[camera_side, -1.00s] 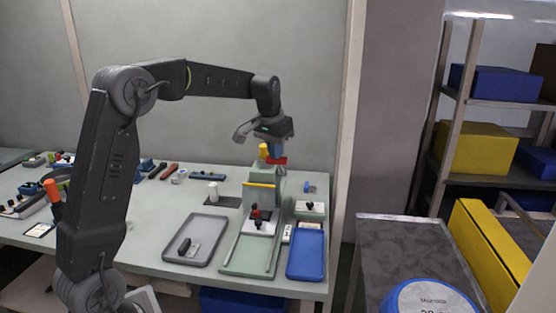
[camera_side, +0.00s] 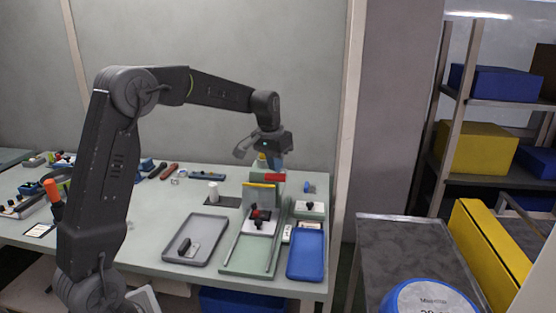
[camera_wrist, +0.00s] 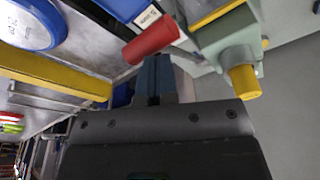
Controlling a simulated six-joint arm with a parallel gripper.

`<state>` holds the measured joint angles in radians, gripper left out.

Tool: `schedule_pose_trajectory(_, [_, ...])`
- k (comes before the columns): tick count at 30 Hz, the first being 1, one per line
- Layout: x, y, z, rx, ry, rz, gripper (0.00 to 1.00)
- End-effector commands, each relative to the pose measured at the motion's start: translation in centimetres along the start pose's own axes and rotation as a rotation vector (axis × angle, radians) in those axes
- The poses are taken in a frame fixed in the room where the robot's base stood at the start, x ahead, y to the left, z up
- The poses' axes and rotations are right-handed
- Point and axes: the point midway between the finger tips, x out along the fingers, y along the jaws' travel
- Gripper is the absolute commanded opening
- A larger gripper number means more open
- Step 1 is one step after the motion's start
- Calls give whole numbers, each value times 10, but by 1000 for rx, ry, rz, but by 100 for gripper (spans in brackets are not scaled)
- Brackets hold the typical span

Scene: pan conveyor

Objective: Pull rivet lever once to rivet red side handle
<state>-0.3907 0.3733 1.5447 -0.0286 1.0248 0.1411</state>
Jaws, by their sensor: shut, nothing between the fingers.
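The rivet lever's red grip (camera_side: 275,178) stands out at the top of the pale green press (camera_side: 263,198). In the wrist view the red grip (camera_wrist: 151,40) lies across just beyond my fingertips. My gripper (camera_side: 278,167) is shut and empty, pointing down with its blue fingers right above the red grip; I cannot tell whether they touch it. The blue fingers also show in the wrist view (camera_wrist: 153,66). Under the press, a small red and black part (camera_side: 260,213), perhaps the red side handle, sits on a light plate. Its seating is too small to tell.
A grey tray (camera_side: 214,227) with a black-handled part lies left of the green base (camera_side: 240,258); a blue tray (camera_side: 305,232) lies right. In the wrist view a yellow knob (camera_wrist: 243,82) sticks out beside my fingers.

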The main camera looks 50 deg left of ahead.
Motion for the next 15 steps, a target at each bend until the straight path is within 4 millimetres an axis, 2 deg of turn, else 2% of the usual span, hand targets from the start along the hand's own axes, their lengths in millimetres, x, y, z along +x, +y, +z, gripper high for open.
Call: schedule_pose_trajectory(15, [22, 7, 15, 1, -3, 2, 0])
